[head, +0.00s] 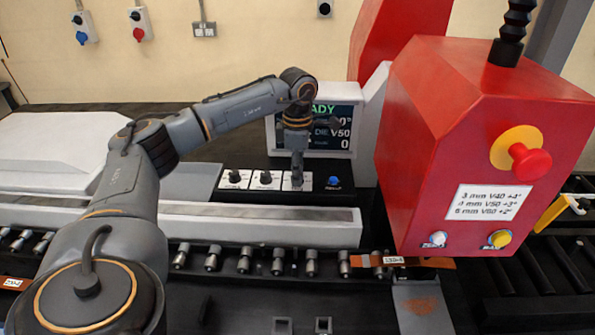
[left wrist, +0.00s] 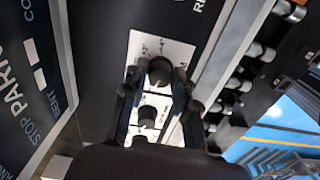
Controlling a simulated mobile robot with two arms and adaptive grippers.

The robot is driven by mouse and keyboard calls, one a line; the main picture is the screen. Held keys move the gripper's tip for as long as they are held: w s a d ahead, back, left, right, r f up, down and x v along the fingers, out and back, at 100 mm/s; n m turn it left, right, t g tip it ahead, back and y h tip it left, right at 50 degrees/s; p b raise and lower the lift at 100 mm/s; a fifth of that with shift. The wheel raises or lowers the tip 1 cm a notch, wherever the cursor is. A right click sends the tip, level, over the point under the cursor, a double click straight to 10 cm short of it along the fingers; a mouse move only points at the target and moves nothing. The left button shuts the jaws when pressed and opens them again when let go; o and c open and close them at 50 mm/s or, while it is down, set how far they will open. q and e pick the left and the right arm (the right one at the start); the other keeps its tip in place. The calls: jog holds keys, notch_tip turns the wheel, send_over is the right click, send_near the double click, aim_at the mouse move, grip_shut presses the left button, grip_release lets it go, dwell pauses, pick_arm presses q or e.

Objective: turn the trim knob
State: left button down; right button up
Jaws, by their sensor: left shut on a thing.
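A row of three dark knobs on white plates sits on the black control panel. My left gripper (head: 297,178) reaches down over the rightmost one, which I take to be the trim knob; its label is too small to read. In the left wrist view this trim knob (left wrist: 160,70) shows between the two fingers of my left gripper (left wrist: 158,80), which are shut on it. In the head view the gripper mostly hides it. The middle knob (head: 265,177) and the left knob (head: 234,176) stand free beside it. My right gripper is not in view.
A blue button (head: 333,181) is just right of the gripped knob. Behind stands a display (head: 335,128) reading "READY" and "V50", partly covered by my arm. A red machine head (head: 440,130) with a bend chart (head: 487,202) and emergency stop (head: 530,162) rises close on the right.

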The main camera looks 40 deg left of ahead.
pick_arm(q)
jog(key=m, duration=1.1)
jog(key=shift+m+b, duration=0.3)
jog(key=shift+m, duration=0.1)
jog(key=m, duration=1.1)
jog(key=shift+m, duration=0.3)
jog(key=c, duration=1)
grip_release()
notch_tip(320, 180, up, 12)
jog(key=shift+r, duration=0.1)
